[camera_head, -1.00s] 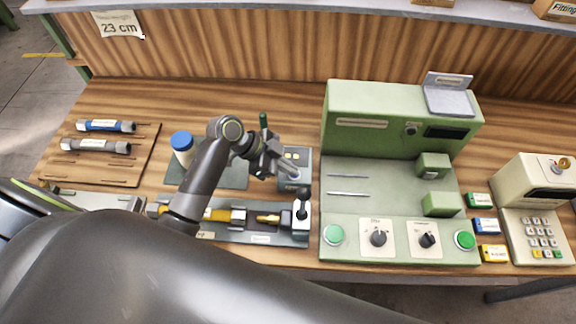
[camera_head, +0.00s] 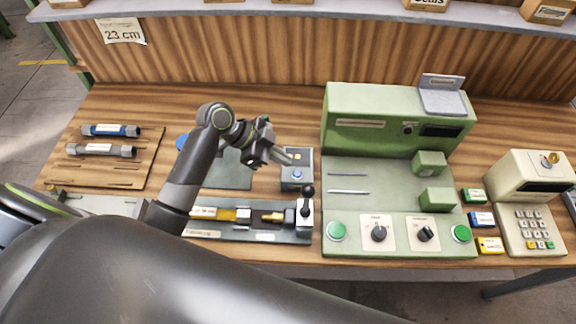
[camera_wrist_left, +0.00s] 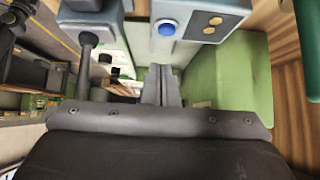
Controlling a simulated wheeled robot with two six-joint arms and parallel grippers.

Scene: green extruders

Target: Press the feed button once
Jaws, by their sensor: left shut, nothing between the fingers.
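A small grey box (camera_head: 303,183) with a blue round button (camera_head: 297,174) and small yellow spots stands left of the green machine. I cannot read a label naming the feed button. The blue button also shows in the left wrist view (camera_wrist_left: 167,28), beyond the fingertips. My left gripper (camera_head: 288,157) is shut and empty, behind and slightly left of the blue button in the head view, apart from it as far as I can tell. Its closed fingers show in the left wrist view (camera_wrist_left: 160,72). My right gripper is not in view.
The green machine (camera_head: 395,105) carries green buttons (camera_head: 337,231) (camera_head: 461,233) and black knobs. A slide fixture with a black-knobbed lever (camera_head: 307,191) stands in front of the box. A rack board with tubes (camera_head: 110,130) is at left, a keypad unit (camera_head: 530,225) at right.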

